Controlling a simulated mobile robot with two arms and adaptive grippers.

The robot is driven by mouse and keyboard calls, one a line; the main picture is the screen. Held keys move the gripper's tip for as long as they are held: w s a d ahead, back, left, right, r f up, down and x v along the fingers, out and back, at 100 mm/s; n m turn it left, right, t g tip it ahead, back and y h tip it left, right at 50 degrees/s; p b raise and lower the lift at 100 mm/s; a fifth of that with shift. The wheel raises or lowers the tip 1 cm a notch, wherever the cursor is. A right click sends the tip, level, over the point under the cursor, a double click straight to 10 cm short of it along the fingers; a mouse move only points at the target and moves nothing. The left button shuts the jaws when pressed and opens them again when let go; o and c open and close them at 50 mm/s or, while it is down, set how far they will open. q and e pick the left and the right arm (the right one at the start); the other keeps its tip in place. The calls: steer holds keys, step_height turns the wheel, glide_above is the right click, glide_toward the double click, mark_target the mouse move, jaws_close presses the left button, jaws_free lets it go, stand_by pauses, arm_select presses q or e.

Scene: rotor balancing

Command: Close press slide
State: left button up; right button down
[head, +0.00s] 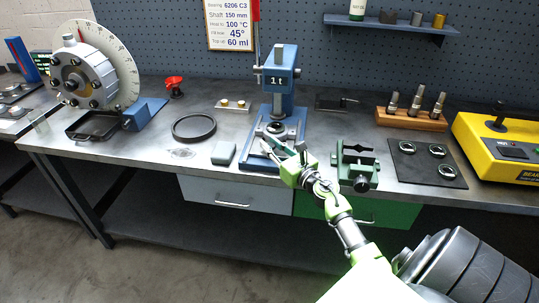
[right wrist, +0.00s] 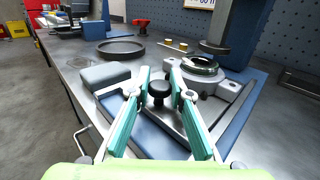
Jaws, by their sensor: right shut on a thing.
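The blue press (head: 280,78), marked "1t", stands on the workbench. Its grey slide (right wrist: 208,84) sits on a blue base (right wrist: 140,125) and carries a ring-shaped bearing (right wrist: 199,66). The slide's black knob (right wrist: 158,90) is at its front end, between the fingertips of my right gripper (right wrist: 160,88). In the head view my right gripper (head: 290,160) reaches in over the front of the press base. It is shut on the knob. The slide sticks out in front of the press column, and its far end is partly hidden. My left gripper is not in view.
A grey-green block (head: 223,153) and a black ring (head: 194,128) lie left of the press. A green vise (head: 357,165) stands close on the right. Further right are a dark mat (head: 425,180) with rings and a yellow heater (head: 500,150).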

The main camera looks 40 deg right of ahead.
steer(key=c, duration=1.9)
jaws_free()
steer(key=s, duration=0.8)
steer(key=s+a, duration=0.1)
steer(key=s, duration=0.3)
